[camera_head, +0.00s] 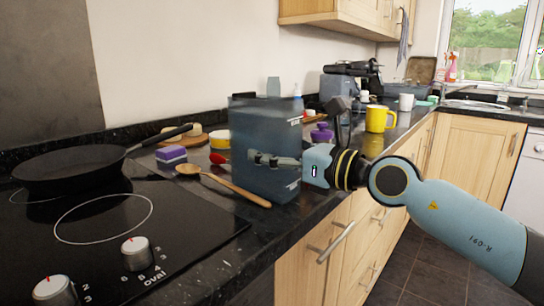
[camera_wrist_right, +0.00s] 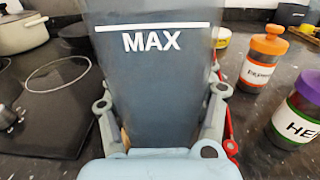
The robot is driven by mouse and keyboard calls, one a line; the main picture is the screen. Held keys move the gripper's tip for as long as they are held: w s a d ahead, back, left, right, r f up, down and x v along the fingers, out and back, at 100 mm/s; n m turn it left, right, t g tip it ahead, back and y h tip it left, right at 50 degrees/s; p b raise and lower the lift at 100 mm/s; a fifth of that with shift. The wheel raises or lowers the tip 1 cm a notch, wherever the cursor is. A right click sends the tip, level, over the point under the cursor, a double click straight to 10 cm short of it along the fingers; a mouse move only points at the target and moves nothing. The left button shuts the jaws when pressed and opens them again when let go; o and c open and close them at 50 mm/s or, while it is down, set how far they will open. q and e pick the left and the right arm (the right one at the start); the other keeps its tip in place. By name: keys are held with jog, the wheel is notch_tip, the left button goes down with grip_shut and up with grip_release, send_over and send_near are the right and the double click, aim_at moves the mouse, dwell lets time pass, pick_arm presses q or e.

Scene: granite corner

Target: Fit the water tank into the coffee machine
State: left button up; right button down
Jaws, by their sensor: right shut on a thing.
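The water tank (camera_head: 262,130) is a dark, see-through, blue-grey box, upright at the middle of the head view over the counter's front part. I cannot tell whether its bottom touches the counter. My right gripper (camera_head: 276,160) is shut on it from the right side. In the right wrist view, the water tank (camera_wrist_right: 152,75), marked MAX, sits between the fingers of my right gripper (camera_wrist_right: 162,112). My left gripper is not in view.
A wooden spoon (camera_head: 235,188) lies beside the tank. A black pan (camera_head: 68,165) is on the hob at left. Spice jars with orange (camera_wrist_right: 263,58) and purple (camera_wrist_right: 298,115) lids stand right of the tank in the wrist view.

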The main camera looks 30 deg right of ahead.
jog(key=shift+c, duration=1.8)
grip_release()
